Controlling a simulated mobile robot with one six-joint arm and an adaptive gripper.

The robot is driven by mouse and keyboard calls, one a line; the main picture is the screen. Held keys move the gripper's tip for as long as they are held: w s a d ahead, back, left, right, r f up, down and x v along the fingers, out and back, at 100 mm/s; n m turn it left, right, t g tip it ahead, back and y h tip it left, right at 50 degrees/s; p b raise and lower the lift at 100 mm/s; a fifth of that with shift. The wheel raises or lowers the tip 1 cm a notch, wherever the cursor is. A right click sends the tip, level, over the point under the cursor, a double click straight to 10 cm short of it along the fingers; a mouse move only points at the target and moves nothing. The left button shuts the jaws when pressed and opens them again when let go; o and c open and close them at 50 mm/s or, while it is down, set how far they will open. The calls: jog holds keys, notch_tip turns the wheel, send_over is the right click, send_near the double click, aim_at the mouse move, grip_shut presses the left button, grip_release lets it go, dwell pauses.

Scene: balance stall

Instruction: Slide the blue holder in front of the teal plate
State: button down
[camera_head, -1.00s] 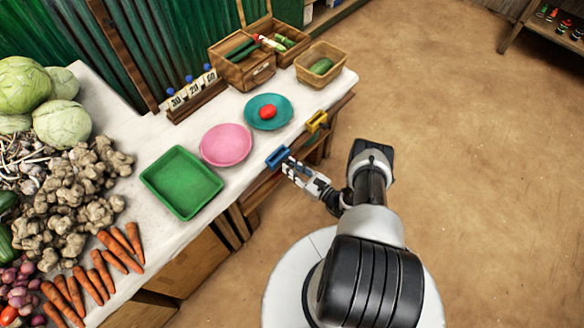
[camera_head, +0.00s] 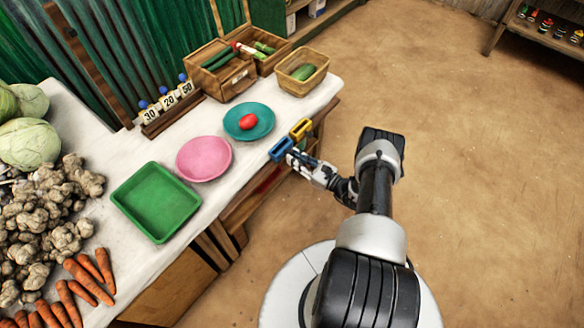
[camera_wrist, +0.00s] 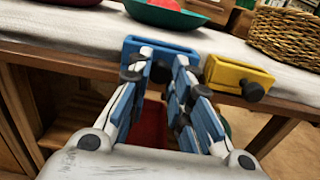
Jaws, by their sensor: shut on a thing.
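The blue holder (camera_head: 281,149) sits at the front edge of the stall counter, and it also shows in the wrist view (camera_wrist: 160,44). My gripper (camera_head: 292,158) is shut on it from the front; in the wrist view the fingers (camera_wrist: 162,68) converge on its front side. The teal plate (camera_head: 232,130) lies on the counter behind the blue holder and carries a red tomato (camera_head: 248,121). In the wrist view the teal plate (camera_wrist: 165,14) is right behind the blue holder. The fingers hide part of the holder's front.
A yellow holder (camera_head: 300,129) sits on the same edge, close to the right of the blue one. A pink plate (camera_head: 204,158) and a green tray (camera_head: 156,202) lie to the left. A wicker basket (camera_head: 318,75) stands at the back right. Number cards (camera_head: 168,102) stand behind.

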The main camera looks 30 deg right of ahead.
dwell(0.3)
jog(key=c, duration=1.4)
grip_release()
jog(key=v, duration=1.2)
jog(key=shift+a+r, duration=0.1)
jog(key=shift+r, duration=0.05)
